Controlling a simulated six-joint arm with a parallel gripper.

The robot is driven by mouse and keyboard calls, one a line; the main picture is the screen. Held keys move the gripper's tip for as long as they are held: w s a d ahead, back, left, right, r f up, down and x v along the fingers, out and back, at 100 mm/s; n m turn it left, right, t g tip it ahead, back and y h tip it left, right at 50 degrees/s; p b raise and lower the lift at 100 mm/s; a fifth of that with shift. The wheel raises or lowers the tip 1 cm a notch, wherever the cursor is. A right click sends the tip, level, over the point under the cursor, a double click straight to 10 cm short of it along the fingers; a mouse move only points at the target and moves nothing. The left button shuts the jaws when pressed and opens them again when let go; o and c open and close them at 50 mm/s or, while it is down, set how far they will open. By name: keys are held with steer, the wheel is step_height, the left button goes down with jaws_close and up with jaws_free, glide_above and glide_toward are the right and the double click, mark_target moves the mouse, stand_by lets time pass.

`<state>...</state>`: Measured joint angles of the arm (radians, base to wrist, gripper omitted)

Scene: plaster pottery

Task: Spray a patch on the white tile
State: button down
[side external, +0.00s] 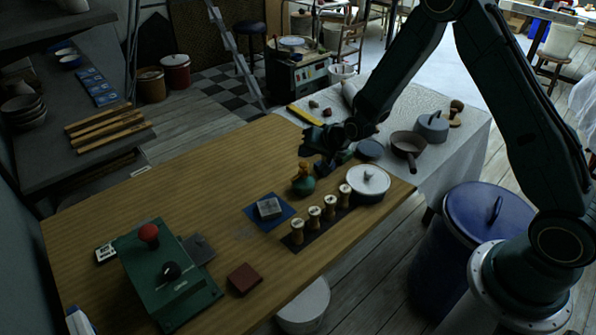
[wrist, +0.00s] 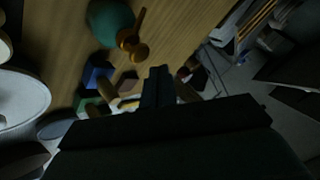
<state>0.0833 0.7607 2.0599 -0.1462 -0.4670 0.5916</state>
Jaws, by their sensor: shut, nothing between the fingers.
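A teal round bottle (side external: 304,186) with an orange-brown top stands on the wooden table, left of the white lidded pot; it looks like the sprayer. In the wrist view the bottle (wrist: 110,22) and its orange nozzle (wrist: 133,40) show at the top, beyond the fingers and apart from them. A pale block or tile (side external: 269,207) lies on a blue square (side external: 277,222); I cannot tell for sure that it is the white tile. My gripper (side external: 310,152) is shut and empty, above the table's far edge behind the bottle. Its fingers also show in the wrist view (wrist: 158,78).
Several wooden stamps (side external: 314,217) stand on a dark strip beside the white pot (side external: 367,182). A green box (side external: 170,275) with a red knob is at the near left, beside a dark red block (side external: 244,279). A brown pan (side external: 407,145) is on the cloth-covered table.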

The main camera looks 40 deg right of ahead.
mark_target(307, 166)
steer(key=shift+r, duration=2.35)
stand_by(0.9)
step_height(307, 166, up, 3)
steer(key=shift+f, duration=0.1)
steer(key=shift+f, duration=0.1)
steer(key=shift+f, duration=4.3)
